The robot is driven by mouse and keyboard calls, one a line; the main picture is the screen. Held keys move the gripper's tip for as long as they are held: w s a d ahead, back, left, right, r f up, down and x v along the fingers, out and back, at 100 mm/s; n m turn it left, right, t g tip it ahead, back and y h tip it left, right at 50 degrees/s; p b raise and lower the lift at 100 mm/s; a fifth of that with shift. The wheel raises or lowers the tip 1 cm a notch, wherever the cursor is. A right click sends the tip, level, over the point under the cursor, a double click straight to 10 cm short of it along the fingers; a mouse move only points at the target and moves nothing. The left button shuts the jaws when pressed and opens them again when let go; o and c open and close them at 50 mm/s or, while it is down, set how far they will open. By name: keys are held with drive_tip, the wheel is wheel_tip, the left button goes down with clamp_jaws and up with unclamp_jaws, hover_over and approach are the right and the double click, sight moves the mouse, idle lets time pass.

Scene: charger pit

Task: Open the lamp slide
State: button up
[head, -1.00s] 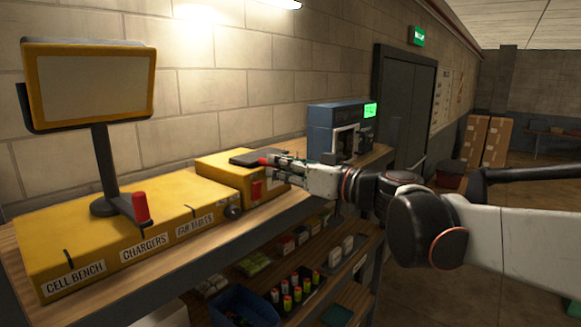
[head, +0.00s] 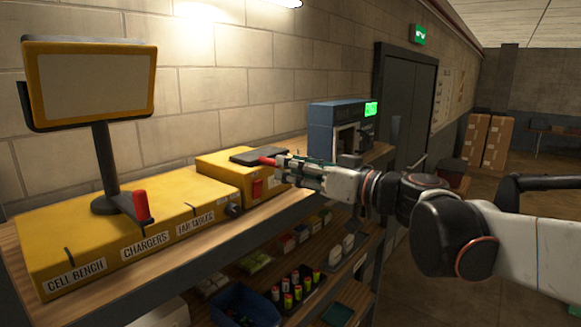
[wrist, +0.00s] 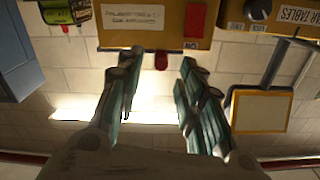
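A small yellow box (head: 225,172) on the bench has a dark flat plate (head: 256,155) on top. A red tab (head: 267,161) sticks out at the plate's edge, and I take this for the lamp slide's handle. In the wrist view the red tab (wrist: 161,61) lies between my fingertips, below the box edge in the picture. My gripper (head: 285,165) is at the tab, with its fingers apart in the wrist view (wrist: 157,68). I cannot tell whether a finger touches the tab.
A long yellow panel (head: 95,255) labelled CELL BENCH, CHARGERS and FAR TABLES has a red lever (head: 141,205) and a framed lamp (head: 95,82) on a post. A blue machine (head: 322,125) with a green display stands behind my gripper. Shelves below hold cells and a blue bin (head: 245,305).

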drive_tip(key=shift+v, duration=2.05)
drive_tip(key=s+d+f+m+g+h+b, duration=0.1)
drive_tip(key=s+d+f+m+h+b, duration=0.3)
drive_tip(key=f+b, duration=0.85)
drive_tip(key=s+d+f+g+h+b, duration=0.15)
drive_tip(key=s+f+b, duration=0.4)
drive_tip(key=f, duration=1.35)
drive_tip(key=s+d+f+m+g+h+b, duration=0.1)
drive_tip(key=s+d+f+h+b, duration=0.45)
drive_tip(key=f, duration=0.95)
drive_tip(key=s+d+f+m+h+b, duration=0.1)
drive_tip(key=s+d+f+b, duration=0.2)
drive_tip(key=f+b, duration=0.3)
drive_tip(key=s+d+f+m+h+b, duration=0.2)
drive_tip(key=s+d+f+b, duration=0.1)
drive_tip(key=f+b, duration=0.3)
wheel_tip(320, 180, down, 3)
drive_tip(key=shift+r, duration=0.1)
